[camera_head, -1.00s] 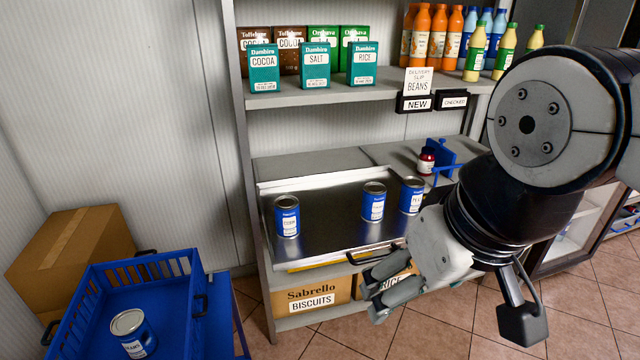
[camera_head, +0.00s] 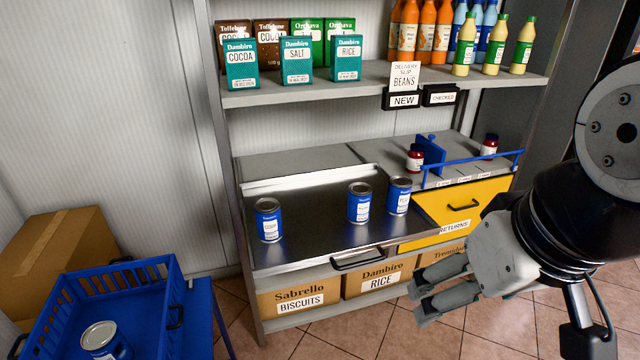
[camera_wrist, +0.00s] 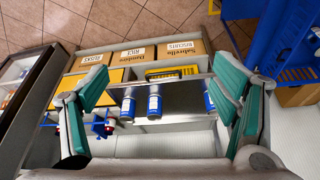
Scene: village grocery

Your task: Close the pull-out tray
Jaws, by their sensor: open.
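The metal pull-out tray (camera_head: 318,213) stands out from the middle shelf, with grey shelf surface showing behind its rear rim. Its black handle (camera_head: 357,259) is at the front edge. Three blue cans stand upright on it: one at the left (camera_head: 268,220) and two close together at the right (camera_head: 359,203), (camera_head: 399,197). My gripper (camera_head: 436,297) is open and empty, in front and to the right of the tray, apart from the handle. In the wrist view the open fingers (camera_wrist: 162,72) frame the tray and cans from above.
A yellow RETURNS drawer (camera_head: 460,205) and blue rail (camera_head: 475,170) with red jars adjoin the tray's right side. Boxes of biscuits (camera_head: 298,301) and rice (camera_head: 380,279) sit below. A blue crate (camera_head: 165,300) holding a can stands at left. Floor in front is open.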

